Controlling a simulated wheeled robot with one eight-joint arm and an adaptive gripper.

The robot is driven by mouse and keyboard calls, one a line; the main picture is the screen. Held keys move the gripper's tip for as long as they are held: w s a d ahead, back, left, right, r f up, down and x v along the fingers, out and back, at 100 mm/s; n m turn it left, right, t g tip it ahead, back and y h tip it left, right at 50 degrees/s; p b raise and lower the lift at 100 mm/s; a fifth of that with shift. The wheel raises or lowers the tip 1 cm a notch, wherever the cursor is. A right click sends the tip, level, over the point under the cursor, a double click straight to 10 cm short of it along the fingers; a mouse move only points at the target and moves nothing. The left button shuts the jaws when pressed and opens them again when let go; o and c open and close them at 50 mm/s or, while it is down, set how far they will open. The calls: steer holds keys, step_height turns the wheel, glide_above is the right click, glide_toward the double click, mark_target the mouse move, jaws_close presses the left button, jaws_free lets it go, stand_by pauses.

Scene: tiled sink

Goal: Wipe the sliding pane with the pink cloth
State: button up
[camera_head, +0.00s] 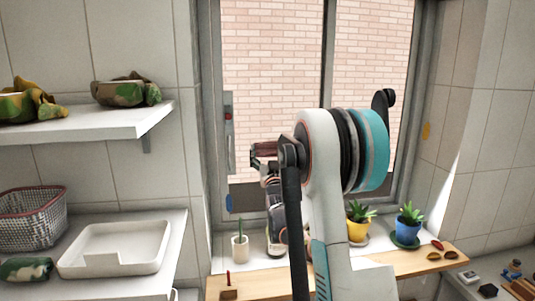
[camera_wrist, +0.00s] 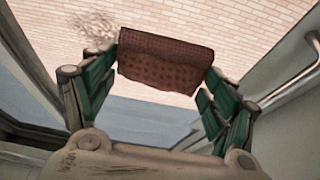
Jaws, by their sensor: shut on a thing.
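My gripper (camera_head: 264,158) is raised in front of the left window pane (camera_head: 268,65). In the wrist view my gripper (camera_wrist: 163,62) is shut on a folded cloth (camera_wrist: 165,60), which looks dark reddish-brown and spans between the green-padded fingers. The cloth also shows as a small dark red strip in the head view (camera_head: 264,147). Brick wall shows through the glass behind the cloth. A pale, speckled smudge (camera_wrist: 98,28) shows beside the cloth's upper left in the wrist view. I cannot tell whether the cloth touches the glass. My arm hides part of the window.
A white cactus pot (camera_head: 240,247), a yellow plant pot (camera_head: 358,228) and a blue plant pot (camera_head: 407,228) stand below the window. A wooden board (camera_head: 425,256) runs in front. White shelves (camera_head: 100,128) with a basket (camera_head: 32,220) and white tray (camera_head: 115,262) are left.

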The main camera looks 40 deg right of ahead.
steer(key=shift+w+d, duration=0.5)
steer(key=shift+w, duration=0.3)
stand_by(0.4)
steer(key=shift+d, duration=0.1)
steer(key=shift+s+d+b, duration=1.2)
steer(key=shift+s+d, duration=1.8)
steer(key=shift+d, duration=1.8)
steer(key=shift+w+a+b, duration=0.25)
steer(key=shift+w+a, duration=0.75)
steer(key=shift+a, duration=0.6)
steer(key=shift+w+a+b, duration=0.3)
steer(key=shift+w+a, duration=0.75)
steer(key=shift+a, duration=0.6)
steer(key=shift+w+a+b, duration=0.25)
steer(key=shift+w+a, duration=0.75)
steer(key=shift+a, duration=0.6)
steer(key=shift+s+a, duration=0.8)
steer(key=shift+s, duration=0.35)
steer(key=shift+s+a, duration=0.4)
steer(key=shift+s, duration=0.25)
steer(key=shift+s+a, duration=0.35)
steer(key=shift+s, duration=0.35)
